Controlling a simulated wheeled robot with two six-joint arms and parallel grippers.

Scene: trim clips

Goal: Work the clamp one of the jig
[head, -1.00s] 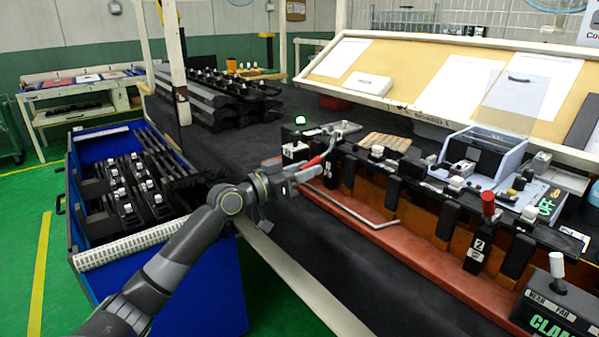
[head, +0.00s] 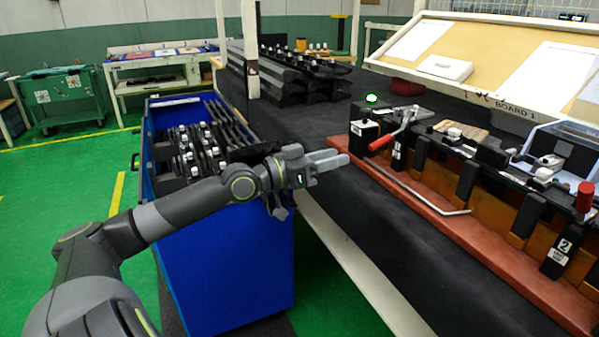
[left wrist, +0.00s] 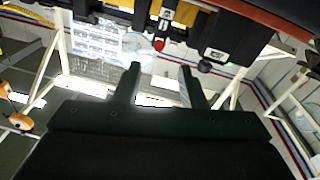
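Clamp one, with a red handle (head: 385,141) and a metal lever, is at the near left end of the jig (head: 468,180). Its handle slants down toward the left. My left gripper (head: 339,160) is left of the handle, apart from it, above the dark table edge. In the left wrist view its two fingers (left wrist: 160,84) are spread with nothing between them. A red handle end (left wrist: 158,45) shows just beyond the fingers there, seemingly clamp one's. A second clamp with an upright red handle (head: 585,197) stands at the right, by a "2" label. My right gripper is not in view.
A small black box (head: 364,134) and a lit green lamp (head: 371,98) are beside clamp one. A bent metal rod (head: 425,197) runs along the jig's red base. A blue bin (head: 226,262) of dark parts stands below my left arm.

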